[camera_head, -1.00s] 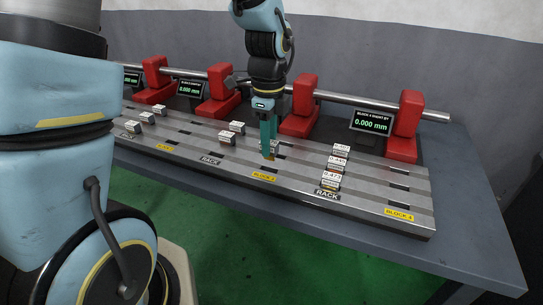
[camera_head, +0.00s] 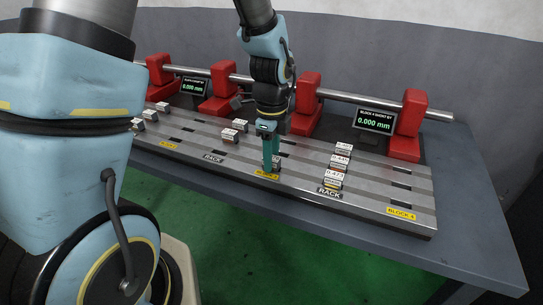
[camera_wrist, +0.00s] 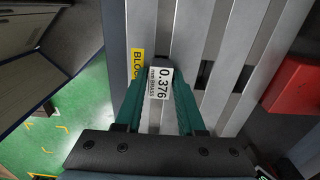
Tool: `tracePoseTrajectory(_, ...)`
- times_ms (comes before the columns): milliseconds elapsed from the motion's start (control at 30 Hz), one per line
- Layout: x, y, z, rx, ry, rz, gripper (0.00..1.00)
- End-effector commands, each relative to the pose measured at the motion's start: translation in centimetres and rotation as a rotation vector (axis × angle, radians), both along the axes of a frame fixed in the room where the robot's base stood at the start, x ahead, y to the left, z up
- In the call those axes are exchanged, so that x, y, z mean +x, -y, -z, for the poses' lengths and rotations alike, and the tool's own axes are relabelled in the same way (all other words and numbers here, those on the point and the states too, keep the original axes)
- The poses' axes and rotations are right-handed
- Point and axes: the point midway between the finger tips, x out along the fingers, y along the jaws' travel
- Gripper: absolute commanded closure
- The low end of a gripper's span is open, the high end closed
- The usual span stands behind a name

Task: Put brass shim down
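The brass shim (camera_wrist: 159,83) is a small block with a white label reading 0.376 and brass. In the wrist view it sits between the two teal fingers of my gripper (camera_wrist: 160,88), which appear to touch both its sides. In the head view my gripper (camera_head: 271,163) points down at the front part of the metal fixture plate (camera_head: 300,182), just behind a yellow block label (camera_head: 267,175). The fingers mostly hide the shim there. Whether its underside touches the plate cannot be told.
Several labelled shims stand in a rack row (camera_head: 338,163) to the right, and more stand to the left (camera_head: 235,130). Red clamp blocks (camera_head: 408,125) and a steel bar (camera_head: 375,104) run behind. A display (camera_head: 374,121) reads 0.000 mm. Bare plate lies around my gripper.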

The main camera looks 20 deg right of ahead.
Motion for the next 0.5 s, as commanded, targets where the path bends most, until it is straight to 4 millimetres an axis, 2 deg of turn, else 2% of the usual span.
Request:
tracePoseTrajectory(33, 0.0, 0.0, -0.04, 0.0, 0.0, 0.0, 0.55)
tracePoseTrajectory(200, 0.01, 0.01, -0.05, 0.0, 0.0, 0.0, 0.39)
tracePoseTrajectory(500, 0.01, 0.04, -0.59, -0.001, 0.001, 0.0, 0.39)
